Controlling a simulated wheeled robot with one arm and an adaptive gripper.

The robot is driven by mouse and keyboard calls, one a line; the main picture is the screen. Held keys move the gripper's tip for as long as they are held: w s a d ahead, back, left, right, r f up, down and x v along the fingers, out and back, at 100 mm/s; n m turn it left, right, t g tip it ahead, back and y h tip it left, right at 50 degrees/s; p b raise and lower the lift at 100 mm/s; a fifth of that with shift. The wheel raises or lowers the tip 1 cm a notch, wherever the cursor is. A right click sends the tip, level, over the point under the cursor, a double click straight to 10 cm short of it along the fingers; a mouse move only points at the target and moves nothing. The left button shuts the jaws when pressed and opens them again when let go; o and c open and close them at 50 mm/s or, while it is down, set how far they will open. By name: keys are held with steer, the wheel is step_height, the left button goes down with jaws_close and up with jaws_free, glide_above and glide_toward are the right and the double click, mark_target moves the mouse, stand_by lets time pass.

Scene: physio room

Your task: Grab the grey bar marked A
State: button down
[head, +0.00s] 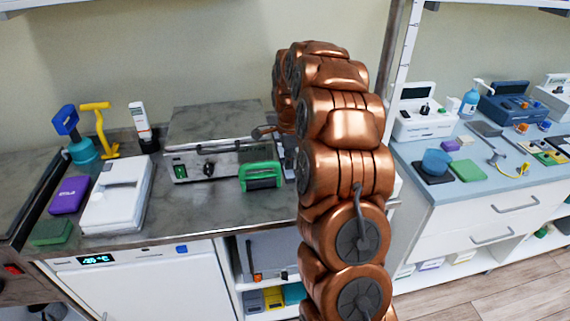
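I cannot make out a letter A on anything in the head view. A thin grey bar (222,145) runs along the upper front of a silver appliance (230,161) on the left counter, but I cannot tell whether it is the marked one. My copper arm rises in front of the counter and bends away toward the back. My gripper is mostly hidden behind the arm. Only small grey and copper parts show at the arm's left edge, close to the appliance's right end, and its fingers cannot be made out.
A green-handled block (261,176) stands at the appliance's front right. A white device (117,194), a purple box (69,195) and a green box (52,232) lie to the left. A right-hand counter (418,190) holds several devices. Floor (500,293) is clear at lower right.

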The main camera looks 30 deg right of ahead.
steer(key=s+a+b, duration=0.1)
steer(key=s+a, duration=0.1)
steer(key=s, duration=0.2)
steer(key=s+a+r+b, duration=0.1)
steer(key=s, duration=0.4)
steer(key=s+a+b, duration=0.1)
steer(key=s+a, duration=0.1)
steer(key=s, duration=0.2)
steer(key=shift+s+a+r+b, duration=0.15)
steer(key=shift+a+b, duration=0.15)
steer(key=shift+c, duration=1.9)
jaws_free()
